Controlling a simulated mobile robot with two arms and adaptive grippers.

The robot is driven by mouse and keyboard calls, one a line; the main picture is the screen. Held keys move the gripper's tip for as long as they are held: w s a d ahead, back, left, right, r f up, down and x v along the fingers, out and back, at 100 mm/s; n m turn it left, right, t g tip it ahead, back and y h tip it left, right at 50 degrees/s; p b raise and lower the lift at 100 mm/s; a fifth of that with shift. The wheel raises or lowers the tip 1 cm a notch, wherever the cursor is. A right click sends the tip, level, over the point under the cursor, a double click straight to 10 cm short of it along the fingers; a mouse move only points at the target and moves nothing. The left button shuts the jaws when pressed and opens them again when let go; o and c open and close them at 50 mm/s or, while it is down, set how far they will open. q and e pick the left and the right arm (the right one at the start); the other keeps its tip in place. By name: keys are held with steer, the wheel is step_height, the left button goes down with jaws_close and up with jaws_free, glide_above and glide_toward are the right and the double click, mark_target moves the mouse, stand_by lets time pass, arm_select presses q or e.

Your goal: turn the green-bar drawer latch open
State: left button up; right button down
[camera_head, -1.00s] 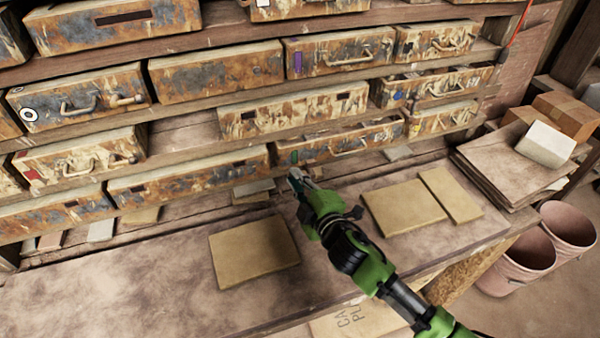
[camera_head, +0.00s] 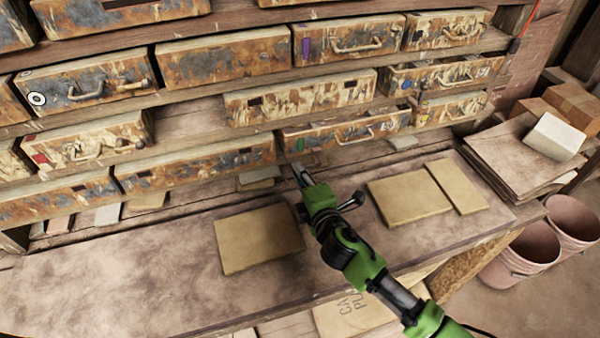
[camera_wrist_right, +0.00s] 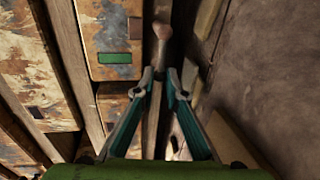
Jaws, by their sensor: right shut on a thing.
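The drawer with the green bar (camera_head: 345,131) sits in the lower row of the rack, right of the middle; its front is rusty and flaked. In the right wrist view the green bar (camera_wrist_right: 115,58) shows on the drawer front, left of my fingers. The latch (camera_wrist_right: 162,31), a lever with a rounded reddish-brown end, stands beyond the fingertips. My right gripper (camera_wrist_right: 160,75) is shut on its stem, with the rounded end sticking out past the tips. In the head view the right gripper (camera_head: 298,168) is just below the drawer's left end and hides the latch. My left gripper is not in view.
The bench (camera_head: 120,265) below the rack holds flat tan tiles (camera_head: 258,238) left of my arm and more (camera_head: 408,197) on its right. A stack of boards (camera_head: 515,158) lies at the right, with buckets (camera_head: 528,252) on the floor. The bench's left front is clear.

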steer(key=shift+f, duration=0.15)
steer(key=c, duration=2.2)
jaws_free()
steer(key=v, duration=1.2)
steer(key=shift+d, duration=0.1)
